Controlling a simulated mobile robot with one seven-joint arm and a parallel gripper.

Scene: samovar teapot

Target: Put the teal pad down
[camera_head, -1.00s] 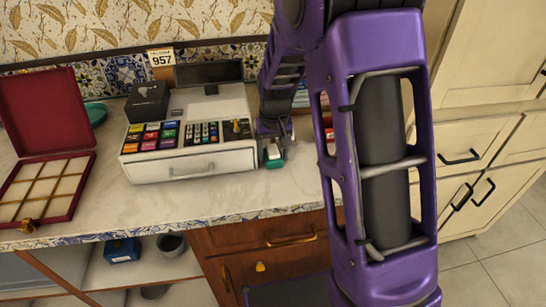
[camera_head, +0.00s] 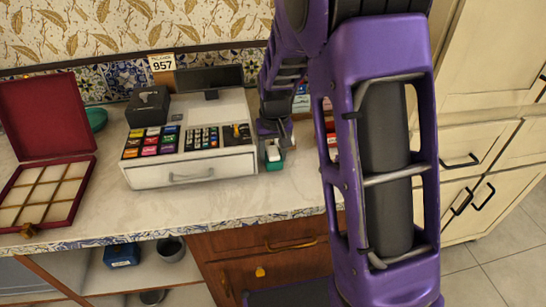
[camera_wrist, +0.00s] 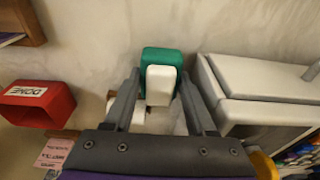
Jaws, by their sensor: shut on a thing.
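The teal pad (camera_wrist: 160,57) is a small green block with a white block-shaped part on its near side, seen between my fingertips in the wrist view. My gripper (camera_wrist: 158,80) is shut on it, with one dark finger at each side. In the head view the teal pad (camera_head: 274,164) shows just right of the cash register, at the end of my gripper (camera_head: 273,147). It is over or on the pale counter (camera_head: 215,205); I cannot tell whether it touches.
The white cash register (camera_head: 190,176) stands close to the left of my gripper. A red box labelled DONE (camera_wrist: 38,103) is on the other side in the wrist view. An open red compartment case (camera_head: 50,148) lies farther left. Counter in front is clear.

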